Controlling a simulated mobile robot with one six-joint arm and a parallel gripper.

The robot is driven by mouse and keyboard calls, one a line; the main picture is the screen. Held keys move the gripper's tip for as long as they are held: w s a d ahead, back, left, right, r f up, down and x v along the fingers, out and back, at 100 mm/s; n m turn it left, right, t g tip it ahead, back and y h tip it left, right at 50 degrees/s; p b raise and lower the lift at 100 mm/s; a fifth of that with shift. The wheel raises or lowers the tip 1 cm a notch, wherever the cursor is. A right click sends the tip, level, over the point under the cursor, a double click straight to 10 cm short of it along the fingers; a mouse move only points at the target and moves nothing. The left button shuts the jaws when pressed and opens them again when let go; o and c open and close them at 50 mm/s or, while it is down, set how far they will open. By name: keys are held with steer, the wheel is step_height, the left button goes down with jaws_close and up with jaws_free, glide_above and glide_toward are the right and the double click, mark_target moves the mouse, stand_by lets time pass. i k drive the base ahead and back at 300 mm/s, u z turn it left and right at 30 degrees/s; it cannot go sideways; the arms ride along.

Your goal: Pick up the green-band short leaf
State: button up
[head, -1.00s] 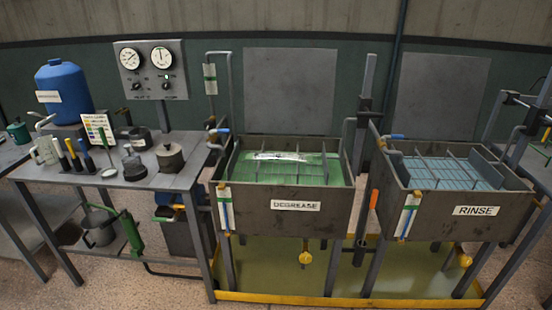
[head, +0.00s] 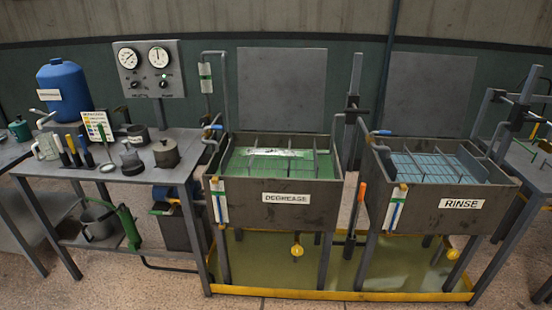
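No leaf with a green band can be made out in the head view. The degrease tank (head: 235,197) stands in the middle, filled with green liquid under a wire rack. A pale, shiny shape (head: 268,152) shows at the liquid's surface near the back; I cannot tell what it is. The rinse tank (head: 415,213) stands to its right with blue liquid and a rack. My gripper is not in view.
A grey bench (head: 140,172) at the left holds a blue drum (head: 64,86), a dark pot (head: 165,153), several coloured-handled tools and a small chart (head: 97,127). A gauge panel (head: 148,68) stands behind. A yellow-edged tray (head: 330,294) lies beneath the tanks.

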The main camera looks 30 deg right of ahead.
mark_target(250, 152)
steer(key=k, duration=1.1)
steer(key=z, duration=0.35)
steer(key=i, duration=1.45)
steer(key=u, duration=0.35)
steer(key=i, duration=0.6)
steer(key=u, duration=0.75)
steer(key=i, duration=0.45)
steer(key=u, duration=0.1)
